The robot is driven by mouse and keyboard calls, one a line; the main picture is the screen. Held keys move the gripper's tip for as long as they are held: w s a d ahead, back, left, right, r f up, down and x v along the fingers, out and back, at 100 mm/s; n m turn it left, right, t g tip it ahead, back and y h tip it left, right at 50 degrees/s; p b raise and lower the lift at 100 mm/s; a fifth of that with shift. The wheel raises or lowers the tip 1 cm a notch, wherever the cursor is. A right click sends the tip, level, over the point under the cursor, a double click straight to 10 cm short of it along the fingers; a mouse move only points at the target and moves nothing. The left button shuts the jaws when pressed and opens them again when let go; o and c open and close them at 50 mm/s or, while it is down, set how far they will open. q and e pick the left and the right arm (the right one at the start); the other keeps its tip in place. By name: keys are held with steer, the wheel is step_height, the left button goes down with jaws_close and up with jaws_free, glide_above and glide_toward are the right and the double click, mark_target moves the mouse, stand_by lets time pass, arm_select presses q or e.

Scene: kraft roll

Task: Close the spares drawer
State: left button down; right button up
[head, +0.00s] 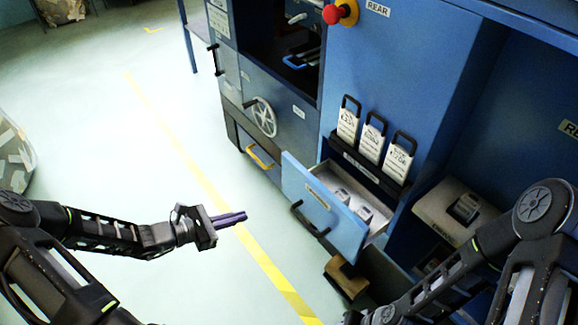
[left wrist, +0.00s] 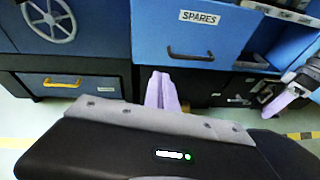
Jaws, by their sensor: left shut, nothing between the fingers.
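The spares drawer (head: 325,208) stands pulled out from the blue machine, with a dark bar handle (head: 309,220) on its front. A few pale items (head: 364,213) lie inside. In the left wrist view the drawer front (left wrist: 158,25) carries a SPARES label (left wrist: 199,17) above its handle (left wrist: 190,55). My left gripper (head: 243,216) is shut and empty, left of the drawer front and apart from it. Its purple fingers (left wrist: 161,90) show below the handle in the left wrist view. My right gripper (left wrist: 282,104) shows partly at the right there; its opening is unclear.
A lower drawer with a yellow handle (head: 259,156) and a handwheel (head: 262,117) are left of the spares drawer. Tagged cards (head: 371,138) stand in a rack above it. A brown block (head: 346,278) sits below.

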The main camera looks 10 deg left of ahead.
arm_select(q)
steer(key=w+a+r+n+t+h, duration=0.1)
steer(key=w+r+n+t, duration=0.1)
steer(key=r, duration=0.6)
steer(key=shift+w+a+t, duration=0.25)
steer(key=shift+w+t, duration=0.65)
steer(key=shift+t, duration=0.1)
steer(key=shift+w+d, duration=0.1)
steer(key=shift+d, duration=0.05)
steer(key=b, duration=0.1)
glide_toward(286, 158)
steer(key=x, duration=0.7)
